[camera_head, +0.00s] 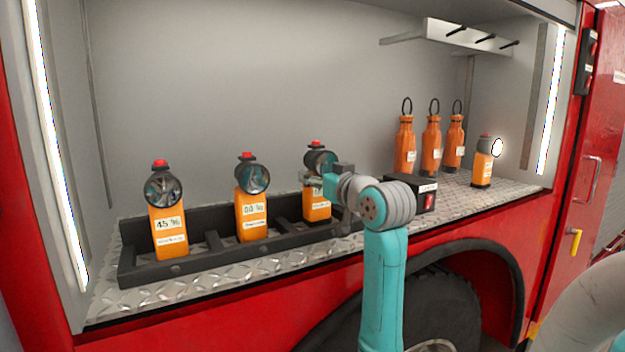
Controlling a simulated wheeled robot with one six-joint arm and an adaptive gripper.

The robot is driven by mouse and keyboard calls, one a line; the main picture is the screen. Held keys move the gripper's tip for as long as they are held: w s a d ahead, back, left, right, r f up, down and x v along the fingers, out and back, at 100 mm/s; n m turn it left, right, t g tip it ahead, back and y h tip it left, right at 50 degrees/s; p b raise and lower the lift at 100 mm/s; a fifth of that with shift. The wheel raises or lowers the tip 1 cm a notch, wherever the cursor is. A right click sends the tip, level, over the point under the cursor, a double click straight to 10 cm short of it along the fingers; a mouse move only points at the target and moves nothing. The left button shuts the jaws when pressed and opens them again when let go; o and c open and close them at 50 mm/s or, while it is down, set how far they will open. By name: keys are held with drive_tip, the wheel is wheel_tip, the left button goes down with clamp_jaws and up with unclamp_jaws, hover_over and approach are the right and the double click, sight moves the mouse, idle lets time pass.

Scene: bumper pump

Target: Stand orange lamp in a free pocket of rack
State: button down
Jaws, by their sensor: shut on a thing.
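The dark rack (200,262) lies along the left part of the shelf. An orange lamp (168,222) reading 45 % stands in its left pocket, and another orange lamp (252,210) stands in a middle pocket. My gripper (328,184) is shut on a third orange lamp (317,207), upright at the right end of the rack. Its foot appears to be within the right pocket, but I cannot tell whether it rests on the bottom. The gripper hides part of this lamp. A fourth orange lamp (483,167), lit, stands at the shelf's far right.
A black box (413,190) with a red switch sits just right of my gripper. Several orange bottles with loops (431,148) stand behind it. A bracket with pegs (455,40) hangs above right. Bare tread plate (150,302) runs along the shelf's front edge.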

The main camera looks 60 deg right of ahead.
drive_tip(key=shift+f, duration=0.4)
drive_tip(key=shift+f, duration=0.1)
drive_tip(key=shift+c, duration=1.4)
unclamp_jaws()
drive_tip(key=shift+f, duration=0.1)
drive_tip(key=v, duration=0.7)
drive_tip(key=shift+s+a, duration=0.2)
drive_tip(key=shift+s, duration=0.05)
